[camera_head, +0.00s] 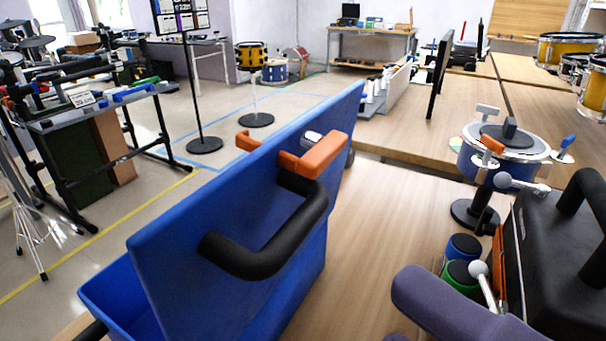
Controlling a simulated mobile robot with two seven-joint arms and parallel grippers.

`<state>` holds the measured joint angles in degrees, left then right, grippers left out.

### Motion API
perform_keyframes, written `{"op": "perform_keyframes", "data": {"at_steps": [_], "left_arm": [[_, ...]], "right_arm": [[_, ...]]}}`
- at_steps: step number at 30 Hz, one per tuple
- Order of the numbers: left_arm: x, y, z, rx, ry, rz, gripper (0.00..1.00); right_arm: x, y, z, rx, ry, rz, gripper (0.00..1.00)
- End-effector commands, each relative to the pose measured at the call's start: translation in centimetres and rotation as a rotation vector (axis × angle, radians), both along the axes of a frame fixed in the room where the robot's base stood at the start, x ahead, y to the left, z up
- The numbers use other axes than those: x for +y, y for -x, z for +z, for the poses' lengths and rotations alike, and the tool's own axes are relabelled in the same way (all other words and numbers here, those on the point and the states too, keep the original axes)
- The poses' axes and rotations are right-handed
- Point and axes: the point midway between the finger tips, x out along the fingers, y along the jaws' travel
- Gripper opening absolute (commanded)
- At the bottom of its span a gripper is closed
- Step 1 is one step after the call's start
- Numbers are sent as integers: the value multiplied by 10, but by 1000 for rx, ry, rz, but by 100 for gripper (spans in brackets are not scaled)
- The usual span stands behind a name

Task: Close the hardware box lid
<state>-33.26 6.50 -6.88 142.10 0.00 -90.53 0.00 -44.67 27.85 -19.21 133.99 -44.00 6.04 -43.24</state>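The blue hardware box (103,292) stands on the wooden table in the lower left and middle of the head view, partly cut off by the bottom edge. Its blue lid (180,240) stands raised and tilted, so the box is open. A thick black handle (262,262) and an orange latch (318,158) are on the lid's facing side. Another orange piece (247,141) shows at its upper edge. Most of the box's inside is hidden behind the lid. Neither of my grippers can be made out in this view.
A black case (565,270) with a black handle stands at right. A purple rounded object (445,305), blue (463,246) and green (459,275) cylinders, and a small drum (505,145) are near it. Bare table (385,225) lies between them and the blue box.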

Motion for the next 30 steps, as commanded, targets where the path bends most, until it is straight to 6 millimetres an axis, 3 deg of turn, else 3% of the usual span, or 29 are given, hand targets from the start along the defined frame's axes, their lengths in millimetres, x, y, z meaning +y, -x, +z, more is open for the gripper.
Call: {"op": "perform_keyframes", "data": {"at_steps": [15, 30], "left_arm": [[1, 0, 23, 1, -3, -2, 100], [3, 0, 24, -1, -11, -7, 100]], "right_arm": [[44, -61, -2, 0, -1, -4, 50], [53, -72, -4, 4, -2, -3, 50]]}}
